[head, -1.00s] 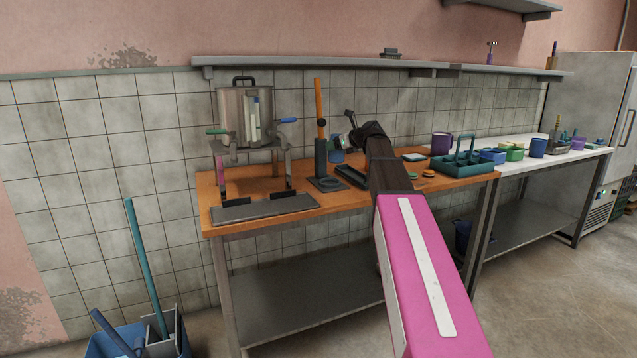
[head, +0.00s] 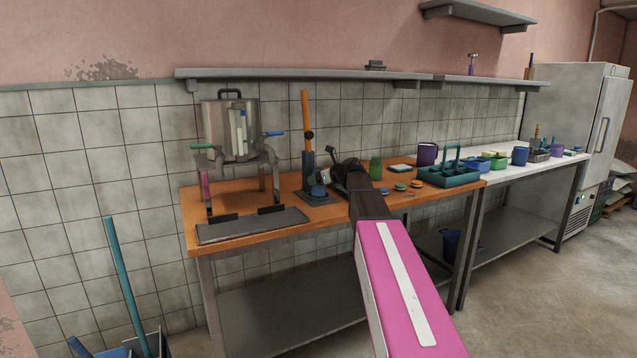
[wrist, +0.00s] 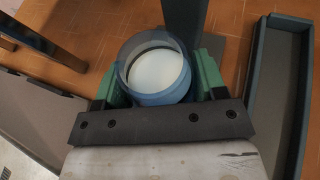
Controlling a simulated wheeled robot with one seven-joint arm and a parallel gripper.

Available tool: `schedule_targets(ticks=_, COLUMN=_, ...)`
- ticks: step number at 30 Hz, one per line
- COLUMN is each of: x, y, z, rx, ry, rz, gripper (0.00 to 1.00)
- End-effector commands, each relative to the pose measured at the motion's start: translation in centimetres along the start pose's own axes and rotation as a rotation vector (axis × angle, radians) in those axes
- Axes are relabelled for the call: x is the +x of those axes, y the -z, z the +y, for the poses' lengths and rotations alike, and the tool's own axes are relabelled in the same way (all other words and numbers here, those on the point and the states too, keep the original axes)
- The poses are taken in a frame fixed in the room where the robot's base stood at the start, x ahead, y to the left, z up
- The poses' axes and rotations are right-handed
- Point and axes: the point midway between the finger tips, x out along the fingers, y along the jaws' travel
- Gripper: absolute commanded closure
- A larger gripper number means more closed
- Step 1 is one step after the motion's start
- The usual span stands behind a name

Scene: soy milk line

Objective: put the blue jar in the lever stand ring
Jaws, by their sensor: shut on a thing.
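The blue jar (head: 317,191) is low at the lever stand (head: 308,168), over its base and in front of its dark post. In the wrist view the jar (wrist: 157,98) has a clear upper wall and a pale inside. My gripper (wrist: 160,82) is shut on it, one green finger on each side. In the head view my gripper (head: 323,182) is small and partly hidden by my arm. The stand's post (wrist: 184,22) rises just beyond the jar in the wrist view. The ring is hidden under the jar, so I cannot tell whether the jar is seated.
A dark tray (wrist: 256,100) lies close to the right of my gripper. A metal pot on a frame (head: 231,130) stands left, with a grey mat (head: 252,225) in front.

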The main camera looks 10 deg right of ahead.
Motion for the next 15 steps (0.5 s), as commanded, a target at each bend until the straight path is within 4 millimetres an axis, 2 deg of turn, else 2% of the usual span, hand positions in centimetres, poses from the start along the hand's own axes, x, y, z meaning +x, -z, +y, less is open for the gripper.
schedule_targets(ticks=3, x=0.33, y=0.83, z=0.02, rx=-0.001, ry=0.0, rz=-0.001, gripper=0.73)
schedule_targets(ticks=13, x=0.43, y=1.06, z=0.01, rx=-0.001, ry=0.0, rz=-0.001, gripper=0.73)
schedule_targets(ticks=14, x=0.45, y=1.12, z=0.01, rx=-0.001, ry=0.0, rz=0.0, gripper=0.32)
schedule_targets(ticks=15, x=0.44, y=1.09, z=0.01, rx=-0.001, ry=0.0, rz=0.0, gripper=0.19)
